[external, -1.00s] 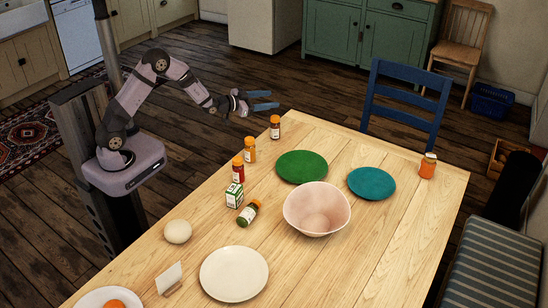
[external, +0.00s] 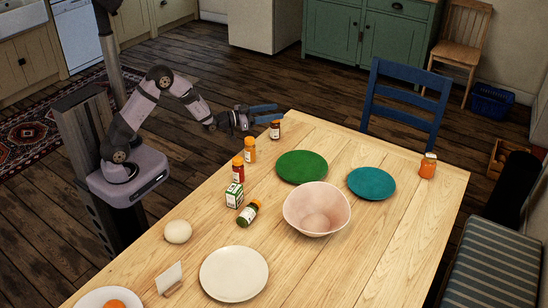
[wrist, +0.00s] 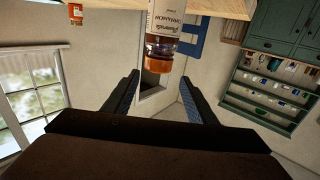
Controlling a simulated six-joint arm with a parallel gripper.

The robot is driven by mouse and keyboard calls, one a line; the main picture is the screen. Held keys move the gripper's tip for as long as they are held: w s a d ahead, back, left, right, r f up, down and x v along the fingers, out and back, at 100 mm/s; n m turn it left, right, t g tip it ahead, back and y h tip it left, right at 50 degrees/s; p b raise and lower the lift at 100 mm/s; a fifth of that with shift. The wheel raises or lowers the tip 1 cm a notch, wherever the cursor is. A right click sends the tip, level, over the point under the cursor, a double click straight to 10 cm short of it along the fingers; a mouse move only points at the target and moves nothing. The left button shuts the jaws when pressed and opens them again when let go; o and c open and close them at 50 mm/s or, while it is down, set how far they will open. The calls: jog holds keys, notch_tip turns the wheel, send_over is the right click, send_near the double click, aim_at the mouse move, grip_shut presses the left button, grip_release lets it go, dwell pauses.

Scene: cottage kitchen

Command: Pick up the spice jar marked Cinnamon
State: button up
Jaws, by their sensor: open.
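The Cinnamon jar (external: 275,131) stands upright near the table's far left edge. It is brown with a pale label and an orange cap. In the upside-down wrist view, the jar (wrist: 162,40) hangs from the top of the picture, and its label reads Cinnamon. My gripper (external: 267,113) is open and empty, its blue-grey fingers pointing right, close to the jar and about at cap height. In the wrist view, the cap shows just beyond the gap between my fingertips (wrist: 160,80). I see no contact.
An orange-capped yellow jar (external: 250,150), a red jar (external: 238,171), a green-and-white box (external: 234,196) and a green jar (external: 249,213) lying down are nearby. A green plate (external: 302,166) and pink bowl (external: 317,210) stand to the right. A blue chair (external: 405,110) is behind the table.

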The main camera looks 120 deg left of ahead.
jog(key=d+f, duration=0.1)
jog(key=f+b, duration=0.1)
jog(key=shift+s+d+f+b, duration=0.3)
jog(key=shift+s+d, duration=0.1)
jog(key=shift+s+d+f+g, duration=0.15)
jog(key=shift+s+d+g, duration=0.1)
jog(key=shift+d+g, duration=0.1)
jog(key=shift+p+x, duration=0.4)
jog(key=shift+x, duration=3.3)
jog(key=shift+d+r, duration=0.1)
jog(key=shift+r, duration=0.1)
jog(key=shift+c, duration=0.7)
grip_shut()
